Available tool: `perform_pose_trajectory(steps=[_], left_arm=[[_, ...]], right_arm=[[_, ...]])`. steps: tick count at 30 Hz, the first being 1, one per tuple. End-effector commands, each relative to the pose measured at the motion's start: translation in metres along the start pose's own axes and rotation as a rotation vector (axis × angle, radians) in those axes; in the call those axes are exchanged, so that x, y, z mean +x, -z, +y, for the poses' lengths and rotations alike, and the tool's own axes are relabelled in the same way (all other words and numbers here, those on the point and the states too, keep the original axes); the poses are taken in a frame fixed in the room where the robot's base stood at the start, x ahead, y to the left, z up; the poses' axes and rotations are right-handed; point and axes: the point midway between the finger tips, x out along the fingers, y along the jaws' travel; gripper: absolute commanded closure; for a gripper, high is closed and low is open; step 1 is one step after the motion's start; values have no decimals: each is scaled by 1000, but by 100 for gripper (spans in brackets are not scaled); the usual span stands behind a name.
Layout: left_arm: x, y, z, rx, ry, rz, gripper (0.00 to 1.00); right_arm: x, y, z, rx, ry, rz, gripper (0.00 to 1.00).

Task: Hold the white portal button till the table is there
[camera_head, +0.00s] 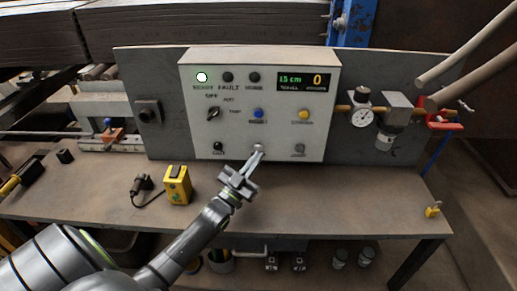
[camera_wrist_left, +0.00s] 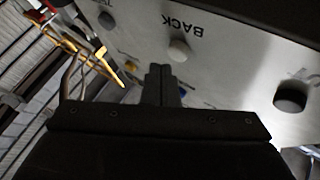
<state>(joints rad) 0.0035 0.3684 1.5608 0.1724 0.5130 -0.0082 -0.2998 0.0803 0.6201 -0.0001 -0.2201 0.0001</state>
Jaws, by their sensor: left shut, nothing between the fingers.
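The panel box (camera_head: 190,130) stands upright at the back of the bench. A pale button (camera_head: 258,147), likely the white portal button, sits in the middle of its bottom row. It also shows in the left wrist view (camera_wrist_left: 179,50), beside the word BACK. My left gripper (camera_head: 257,157) is shut and empty, its fingertips at this button in the head view. In the left wrist view the shut fingers (camera_wrist_left: 161,72) appear just beside the button; I cannot tell whether they touch it. My right gripper is out of view.
A black button (camera_head: 218,146) and a grey button (camera_head: 299,148) flank it; a blue button (camera_head: 258,113) is above. The display (camera_head: 304,81) reads 15 cm and 0. A white lamp (camera_head: 202,77) glows. A yellow box (camera_head: 178,185) stands on the bench, whose right part is mostly clear.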

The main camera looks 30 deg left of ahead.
Motion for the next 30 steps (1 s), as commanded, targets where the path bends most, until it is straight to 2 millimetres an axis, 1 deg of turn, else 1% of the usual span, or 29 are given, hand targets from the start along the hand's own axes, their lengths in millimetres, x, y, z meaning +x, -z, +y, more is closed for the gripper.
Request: perform_pose_trajectory(steps=[10,30], left_arm=[[6,-5,-4,1,0,-1,100],[9,-6,-6,0,0,0,100]], right_arm=[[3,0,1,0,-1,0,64],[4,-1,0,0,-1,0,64]])
